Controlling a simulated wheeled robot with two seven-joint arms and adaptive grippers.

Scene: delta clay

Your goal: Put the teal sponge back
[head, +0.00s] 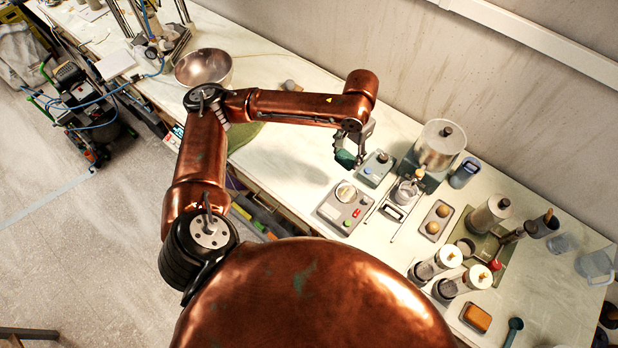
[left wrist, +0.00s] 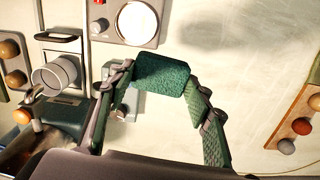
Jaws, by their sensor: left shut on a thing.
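The teal sponge (head: 344,158) is a small dark green-blue block in my left gripper (head: 352,146), in front of the wall-side machines in the head view. In the left wrist view the sponge (left wrist: 162,74) sits between the tips of the two green-padded fingers of the left gripper (left wrist: 160,84), which are shut on it. Pale bench top shows around it there. I cannot tell its exact height over the bench. My right gripper is in neither view.
A grey control box (head: 345,207) and a smaller blue-grey box (head: 374,170) stand close to the gripper. A steel bowl (head: 203,67) stands at the back left. Bare bench (head: 300,160) lies left of the gripper.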

